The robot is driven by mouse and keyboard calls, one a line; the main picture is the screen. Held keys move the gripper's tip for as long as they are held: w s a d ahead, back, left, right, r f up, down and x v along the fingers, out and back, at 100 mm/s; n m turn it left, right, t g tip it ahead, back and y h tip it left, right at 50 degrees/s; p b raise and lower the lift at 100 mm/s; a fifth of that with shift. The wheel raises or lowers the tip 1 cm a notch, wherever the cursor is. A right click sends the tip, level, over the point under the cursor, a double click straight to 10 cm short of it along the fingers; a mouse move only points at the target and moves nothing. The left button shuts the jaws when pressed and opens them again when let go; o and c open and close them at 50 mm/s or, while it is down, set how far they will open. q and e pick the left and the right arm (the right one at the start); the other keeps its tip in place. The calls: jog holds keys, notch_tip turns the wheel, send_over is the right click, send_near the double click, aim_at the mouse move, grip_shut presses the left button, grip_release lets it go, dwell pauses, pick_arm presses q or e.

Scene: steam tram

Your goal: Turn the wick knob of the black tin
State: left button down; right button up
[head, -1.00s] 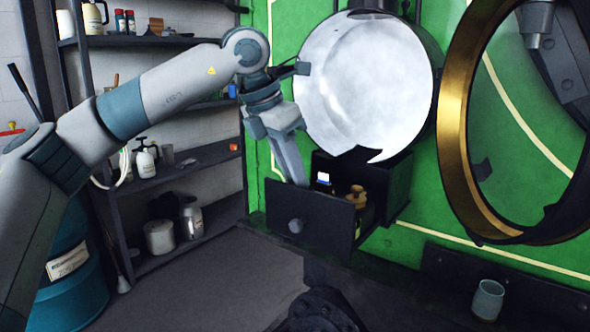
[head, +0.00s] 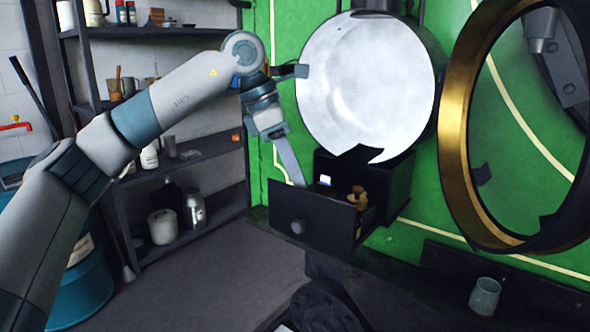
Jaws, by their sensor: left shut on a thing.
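The black tin (head: 338,237) is an open-topped box. It sticks out of a dark housing under the round white reflector. A grey round knob (head: 297,227) is on its front face. Inside are a tan, rounded part (head: 357,197) and a small white-and-blue patch. My left gripper (head: 298,184) comes down from above at the tin's left rim, above and behind the knob. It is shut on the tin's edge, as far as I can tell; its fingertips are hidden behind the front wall. My right gripper is not in view.
A large brass-edged ring (head: 457,110) stands open at the right. A grey cup (head: 486,297) is on the dark ledge at the lower right. Dark shelves (head: 185,160) with bottles and jars are at the left, beside a blue drum (head: 83,285). The floor between is clear.

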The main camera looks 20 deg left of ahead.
pick_arm(q)
jog(key=c, duration=1.9)
grip_release()
jog(key=shift+o, duration=0.2)
jog(key=shift+r, duration=0.1)
